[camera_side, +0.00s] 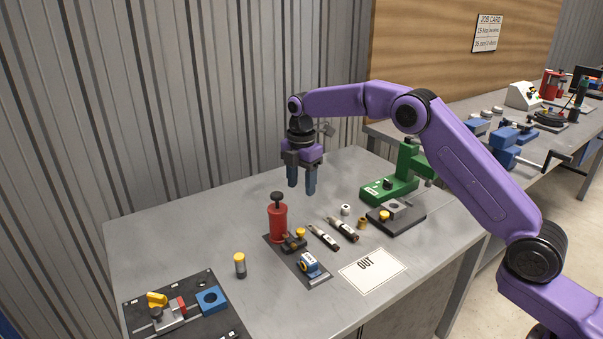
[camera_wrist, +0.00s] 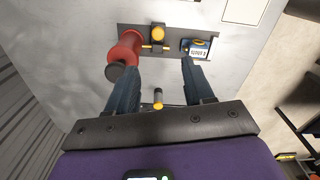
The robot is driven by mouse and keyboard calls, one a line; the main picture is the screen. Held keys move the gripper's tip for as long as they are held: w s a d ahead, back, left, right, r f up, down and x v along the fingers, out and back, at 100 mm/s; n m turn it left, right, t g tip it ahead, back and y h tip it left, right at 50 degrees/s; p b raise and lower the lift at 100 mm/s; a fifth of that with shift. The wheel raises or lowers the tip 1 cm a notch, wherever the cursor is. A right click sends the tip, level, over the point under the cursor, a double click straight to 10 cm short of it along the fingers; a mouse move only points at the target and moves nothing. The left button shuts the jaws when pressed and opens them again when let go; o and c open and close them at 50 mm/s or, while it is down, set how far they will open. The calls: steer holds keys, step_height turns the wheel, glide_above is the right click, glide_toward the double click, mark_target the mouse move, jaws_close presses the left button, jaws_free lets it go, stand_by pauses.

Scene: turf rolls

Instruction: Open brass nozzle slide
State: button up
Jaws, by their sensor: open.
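The likely brass nozzle slide is a brass knob (camera_side: 300,232) on a small dark block beside the red pump cylinder (camera_side: 278,223). In the wrist view the brass knob (camera_wrist: 158,33) sits on the block, with a thin brass rod below it. The red cylinder (camera_wrist: 125,48) with its black top stands left of it. My gripper (camera_side: 301,190) is open and empty, raised above the table behind the pump. In the wrist view my gripper's fingers (camera_wrist: 161,64) are spread, pointing toward the pump base, apart from the knob. Whether the slide is open or shut I cannot tell.
A blue gauge (camera_side: 309,263) shares the pump's dark base plate. A yellow-topped cylinder (camera_side: 240,265) stands to the left. Two dark pen-like tools (camera_side: 324,237) lie to the right, near the OUT card (camera_side: 372,271) and green press (camera_side: 405,175). A black fixture mat (camera_side: 215,328) lies at front left.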

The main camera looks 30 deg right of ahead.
steer(key=shift+r, duration=1.2)
steer(key=s+d+f+m+y, duration=0.1)
steer(key=d+m+y, duration=0.3)
steer(key=d+m, duration=0.15)
steer(key=t, duration=0.1)
glide_toward(300, 230)
steer(key=shift+m, duration=0.25)
steer(key=x, duration=0.8)
steer(key=shift+f, duration=0.3)
